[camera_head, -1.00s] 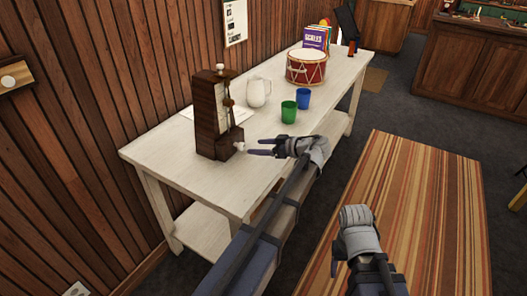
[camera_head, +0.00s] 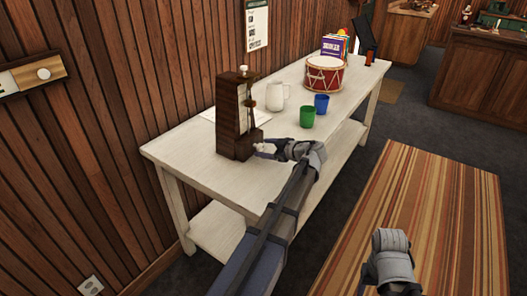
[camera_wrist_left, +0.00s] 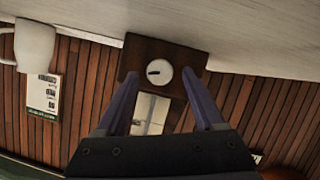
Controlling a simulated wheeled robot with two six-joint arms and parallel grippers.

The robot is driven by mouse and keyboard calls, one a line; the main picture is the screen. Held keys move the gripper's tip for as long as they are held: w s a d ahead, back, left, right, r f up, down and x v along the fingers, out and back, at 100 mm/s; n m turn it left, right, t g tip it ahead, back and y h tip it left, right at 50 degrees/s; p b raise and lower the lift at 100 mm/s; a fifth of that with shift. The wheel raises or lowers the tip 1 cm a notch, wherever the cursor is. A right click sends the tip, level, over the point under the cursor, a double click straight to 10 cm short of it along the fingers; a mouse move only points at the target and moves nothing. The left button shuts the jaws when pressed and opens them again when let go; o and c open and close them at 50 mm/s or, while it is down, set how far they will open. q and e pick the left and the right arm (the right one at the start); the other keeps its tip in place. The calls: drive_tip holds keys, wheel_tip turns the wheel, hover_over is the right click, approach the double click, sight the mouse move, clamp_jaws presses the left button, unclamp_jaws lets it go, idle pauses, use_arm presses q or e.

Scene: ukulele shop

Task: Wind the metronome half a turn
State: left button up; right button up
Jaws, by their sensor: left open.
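The dark wooden metronome (camera_head: 229,120) stands upright near the close end of the white table. Its pale winding knob (camera_head: 262,147) sticks out low on the side facing my left gripper (camera_head: 264,151). In the left wrist view the round knob (camera_wrist_left: 159,72) with a dark slanted mark sits on the metronome's brown base (camera_wrist_left: 190,52). My left gripper (camera_wrist_left: 160,77) is open, its purple fingers on either side of the knob. I cannot tell whether they touch it. My right gripper is low at the right in the head view; its fingers are not clear.
On the table (camera_head: 190,160) stand a white jug (camera_head: 277,96), a green cup (camera_head: 307,117), a blue cup (camera_head: 321,103) and a red drum (camera_head: 324,75). The plank wall is close behind. A striped rug (camera_head: 420,200) lies on the floor at right.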

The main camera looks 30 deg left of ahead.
use_arm(q)
drive_tip(key=shift+w+a+f, duration=0.1)
drive_tip(key=shift+a+f, duration=0.1)
drive_tip(key=shift+a, duration=0.3)
clamp_jaws()
idle(0.3)
